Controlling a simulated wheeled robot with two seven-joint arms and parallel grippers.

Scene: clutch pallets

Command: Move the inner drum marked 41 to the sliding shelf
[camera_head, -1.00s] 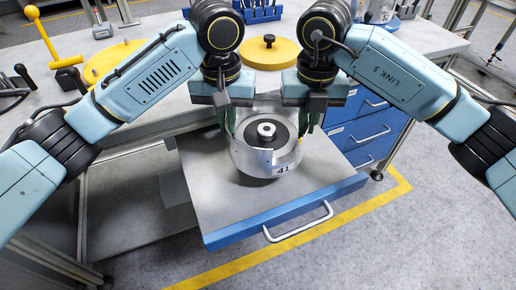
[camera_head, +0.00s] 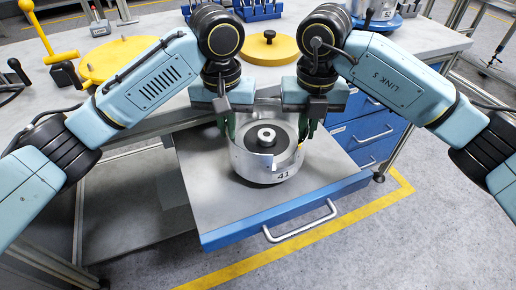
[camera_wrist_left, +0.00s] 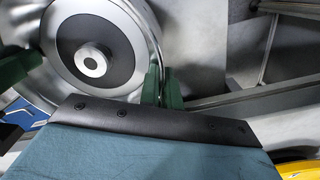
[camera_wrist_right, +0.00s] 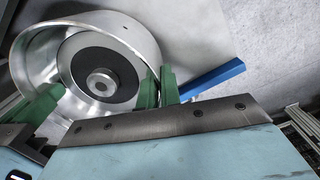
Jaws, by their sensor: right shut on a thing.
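The inner drum marked 41 (camera_head: 266,165) is a silvery open cylinder with a dark hub, upright over the pulled-out sliding shelf (camera_head: 215,205). It looks down on the shelf or very close above it; contact cannot be told. My right gripper (camera_head: 308,125) is shut on the drum's right wall, and the right wrist view shows the green fingers (camera_wrist_right: 158,88) at the rim. My left gripper (camera_head: 227,122) is at the left wall. In the left wrist view its fingers (camera_wrist_left: 162,88) are close together at the rim; whether they clamp it cannot be told.
The shelf has a blue front edge (camera_head: 290,212) with a metal handle (camera_head: 300,222). The workbench behind holds yellow discs (camera_head: 268,50) and a yellow-handled tool (camera_head: 42,38). Blue drawers (camera_head: 362,130) stand at the right. Bare shelf shows around the drum.

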